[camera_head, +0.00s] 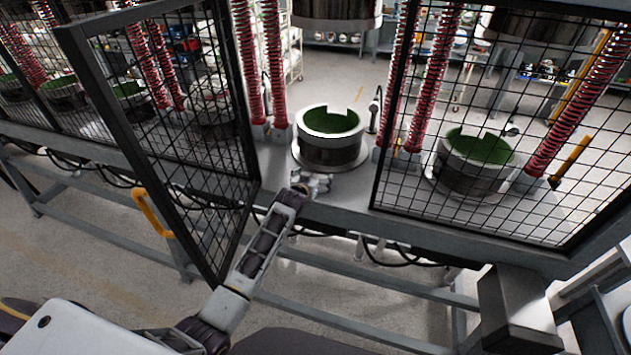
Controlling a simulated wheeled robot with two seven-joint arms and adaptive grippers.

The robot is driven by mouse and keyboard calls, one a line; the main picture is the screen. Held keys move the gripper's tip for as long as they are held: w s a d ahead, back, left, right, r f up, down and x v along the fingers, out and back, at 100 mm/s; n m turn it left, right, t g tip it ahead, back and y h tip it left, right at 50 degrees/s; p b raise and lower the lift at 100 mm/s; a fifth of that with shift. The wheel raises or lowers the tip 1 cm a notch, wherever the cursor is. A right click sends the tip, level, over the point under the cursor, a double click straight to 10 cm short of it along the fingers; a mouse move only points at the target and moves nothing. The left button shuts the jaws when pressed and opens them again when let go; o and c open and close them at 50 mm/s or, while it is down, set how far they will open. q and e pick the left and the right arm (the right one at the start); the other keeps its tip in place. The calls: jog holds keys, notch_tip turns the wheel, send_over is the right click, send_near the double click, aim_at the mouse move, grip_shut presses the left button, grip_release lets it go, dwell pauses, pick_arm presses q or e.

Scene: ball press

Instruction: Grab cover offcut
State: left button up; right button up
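My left arm reaches up from the bottom left through the gap between the mesh doors. My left gripper (316,183) is at the front edge of the press bench, just below the middle press mould (331,150). It is small and seen from behind, so I cannot tell whether its fingers are open or shut, or whether they hold anything. The mould is a round metal cup with a white rim, a notch at its back right and a green inside. I cannot make out a separate cover offcut. My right gripper is not in view.
An open mesh door (190,130) with a yellow handle (152,212) stands left of my arm. A mesh panel (500,130) closes off the right, with another green-lined mould (474,165) behind it. Red springs (272,60) flank the middle mould. Hoses hang below the bench.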

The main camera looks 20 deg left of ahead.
pick_arm(q)
jog(key=c, duration=0.6)
jog(key=shift+r, duration=0.1)
jog(key=shift+r+b, duration=0.7)
jog(key=shift+r, duration=4.15)
